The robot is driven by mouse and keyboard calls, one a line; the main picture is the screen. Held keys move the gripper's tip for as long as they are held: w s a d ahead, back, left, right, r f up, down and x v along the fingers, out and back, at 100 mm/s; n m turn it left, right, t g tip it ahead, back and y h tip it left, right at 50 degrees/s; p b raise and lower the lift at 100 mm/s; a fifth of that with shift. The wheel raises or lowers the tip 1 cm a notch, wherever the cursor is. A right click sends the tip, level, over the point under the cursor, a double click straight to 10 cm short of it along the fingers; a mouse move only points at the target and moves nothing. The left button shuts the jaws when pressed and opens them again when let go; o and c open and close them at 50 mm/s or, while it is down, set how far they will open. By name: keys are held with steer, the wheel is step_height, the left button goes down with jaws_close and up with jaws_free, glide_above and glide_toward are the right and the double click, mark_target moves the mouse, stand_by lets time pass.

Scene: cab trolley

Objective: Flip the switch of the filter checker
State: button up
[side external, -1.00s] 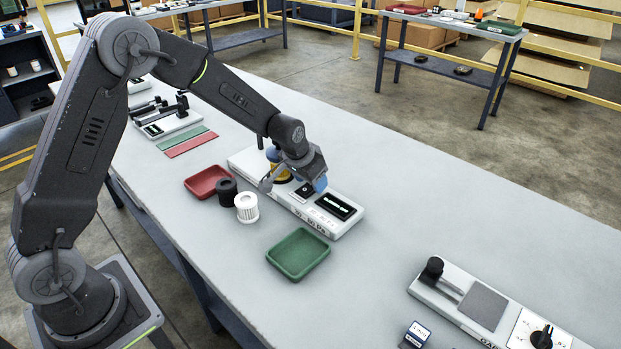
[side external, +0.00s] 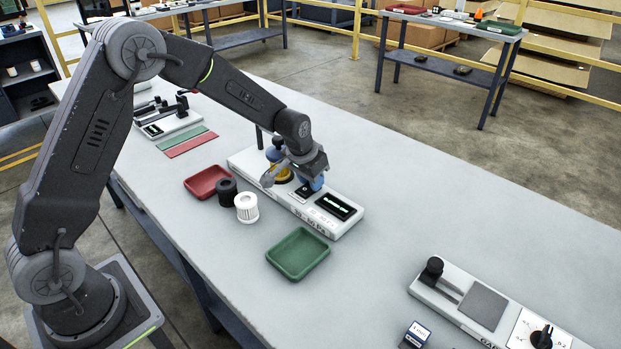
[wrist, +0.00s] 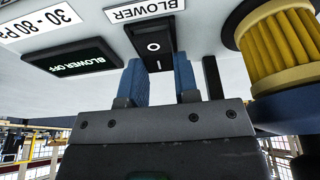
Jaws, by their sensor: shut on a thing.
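The filter checker (side external: 240,163) is a long white unit on the bench. It carries a yellow pleated filter (wrist: 278,45), a black rocker switch (wrist: 152,47) marked O and I under a BLOWER label, and a dark display (wrist: 68,57). The display reads BLOWER OFF in the wrist view. My gripper (side external: 316,184) is down at the switch, right of the filter in the side view. In the wrist view its blue fingers (wrist: 160,72) stand on both sides of the black switch, shut on it. The fingers partly hide the switch in the side view.
A red tray (side external: 190,182), a black cylinder (side external: 227,192) and a white filter (side external: 246,207) stand close in front of the checker. A green tray (side external: 274,259) is nearer the front. The bench right of the checker is clear up to another white device (side external: 452,312).

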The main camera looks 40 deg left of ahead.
steer(key=o, duration=0.9)
steer(key=v, duration=1.4)
steer(key=shift+w, duration=0.1)
steer(key=shift+f, duration=0.1)
